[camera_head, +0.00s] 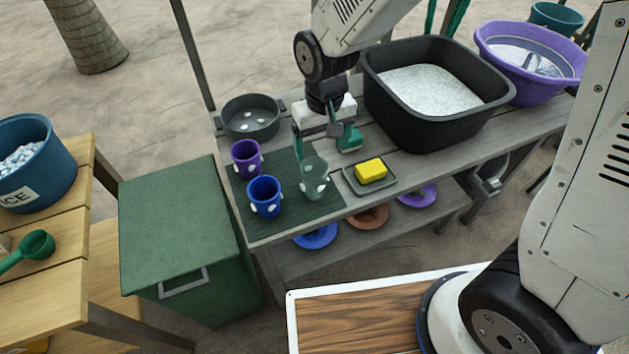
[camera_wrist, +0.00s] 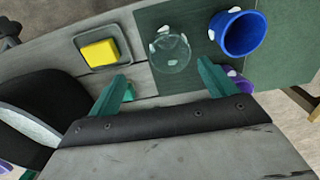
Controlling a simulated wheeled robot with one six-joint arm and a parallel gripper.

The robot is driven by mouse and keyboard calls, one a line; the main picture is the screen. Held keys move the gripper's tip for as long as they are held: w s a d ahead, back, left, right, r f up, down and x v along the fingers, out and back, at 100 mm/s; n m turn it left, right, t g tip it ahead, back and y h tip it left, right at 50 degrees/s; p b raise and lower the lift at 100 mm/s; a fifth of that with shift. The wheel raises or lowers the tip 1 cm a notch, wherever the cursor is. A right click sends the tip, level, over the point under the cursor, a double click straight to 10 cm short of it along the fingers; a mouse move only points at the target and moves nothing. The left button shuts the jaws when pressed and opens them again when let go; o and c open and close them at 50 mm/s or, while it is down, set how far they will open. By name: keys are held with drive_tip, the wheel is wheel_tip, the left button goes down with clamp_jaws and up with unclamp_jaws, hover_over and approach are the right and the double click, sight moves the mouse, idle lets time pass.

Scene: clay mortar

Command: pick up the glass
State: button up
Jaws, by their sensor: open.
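The clear glass (camera_head: 314,178) stands on the dark green mat (camera_head: 318,212) of the grey workbench, with white patches on its side. It also shows in the wrist view (camera_wrist: 170,54), just beyond and between my two green fingers. My gripper (camera_head: 325,147) is open and empty above the bench, behind the glass in the head view; it also shows in the wrist view (camera_wrist: 163,82). I see no contact with the glass.
A blue cup (camera_head: 264,198) and a purple cup (camera_head: 246,160) share the mat. A yellow sponge (camera_head: 370,169) sits in a small dish right of the glass. A black basin (camera_head: 437,125) stands on the right and a grey pan (camera_head: 251,118) on the left.

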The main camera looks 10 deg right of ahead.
sight(315, 173)
drive_tip(key=f, duration=0.3)
drive_tip(key=a+f, duration=0.1)
drive_tip(key=f, duration=0.6)
drive_tip(key=shift+a+f, duration=0.25)
drive_tip(key=shift+a, duration=0.1)
drive_tip(key=c, duration=1.2)
